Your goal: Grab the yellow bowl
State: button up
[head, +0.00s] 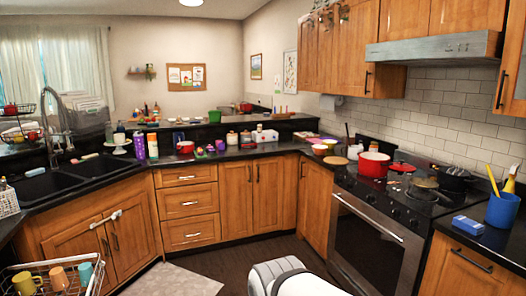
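Small bowls stand on the counter corner left of the stove. One bowl (320,150) has a pinkish inside, and another bowl (330,142) sits just behind it. They are too small in the head view to tell for sure which one is yellow. My gripper is not in view. Only a white part of my own body shows at the bottom centre, well short of the counter.
A red pot (373,165) and dark pans stand on the stove (380,225). A double sink (45,185) is at left. A lower rack (50,270) with mugs stands at the bottom left. Dark floor (235,255) lies open before the cabinets. A blue utensil holder (502,210) is at right.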

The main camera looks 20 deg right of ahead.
aim_at(331, 144)
jog(key=z, duration=0.45)
jog(key=k, duration=1.35)
jog(key=z, duration=0.3)
jog(key=i, duration=1.35)
jog(key=u, duration=0.6)
jog(key=i, duration=3.05)
jog(key=z, duration=0.35)
jog(key=i, duration=1.55)
jog(key=z, duration=1.15)
jog(key=i, duration=1.55)
jog(key=z, duration=0.65)
